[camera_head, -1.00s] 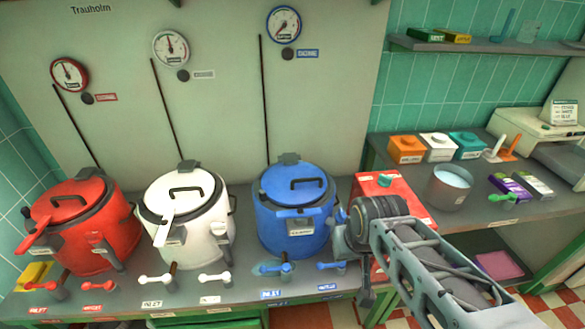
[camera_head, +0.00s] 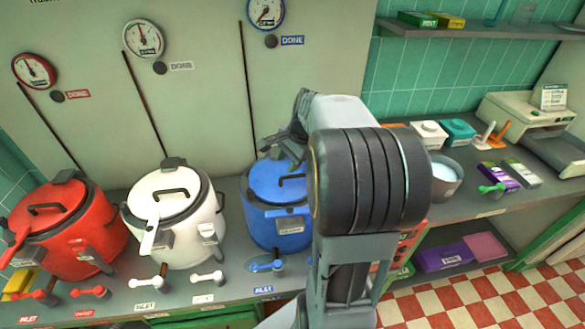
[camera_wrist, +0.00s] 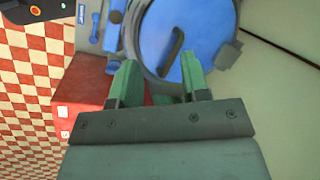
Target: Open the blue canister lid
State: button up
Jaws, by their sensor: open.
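The blue canister (camera_head: 268,222) stands at the right end of the row of three, with its blue lid (camera_head: 268,182) on and seated. The lid has a dark curved handle (camera_head: 292,182), partly hidden by my arm. In the wrist view the lid (camera_wrist: 155,35) and its handle (camera_wrist: 171,52) lie just past my fingertips. My gripper (camera_head: 291,150) is above the right back part of the lid. Its two green fingers also show in the wrist view (camera_wrist: 160,68), apart with nothing between them. I cannot tell whether a fingertip touches the lid.
A white canister (camera_head: 180,235) and a red canister (camera_head: 75,240) stand to the left. Small blue (camera_head: 266,266) and white (camera_head: 208,278) taps line the counter front. A red box (camera_wrist: 90,85) sits beside the blue canister. A pale wall rises behind.

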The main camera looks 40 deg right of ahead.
aim_at(295, 175)
jog(key=w+d+f+m+y+p, duration=0.1)
jog(key=w+d+m, duration=0.1)
jog(key=d+m, duration=0.6)
jog(key=shift+n+t, duration=0.4)
jog(key=shift+n, duration=0.4)
jog(key=x, duration=0.3)
jog(key=d+x, duration=0.1)
jog(key=x, duration=0.3)
jog(key=d+x, duration=0.1)
jog(key=x, duration=0.3)
jog(key=shift+f+p, duration=0.35)
jog(key=shift+f, duration=0.1)
jog(key=shift+w+a+f, duration=0.2)
jog(key=shift+a+f, duration=0.05)
jog(key=shift+f, duration=0.4)
jog(key=shift+c, duration=0.2)
grip_shut()
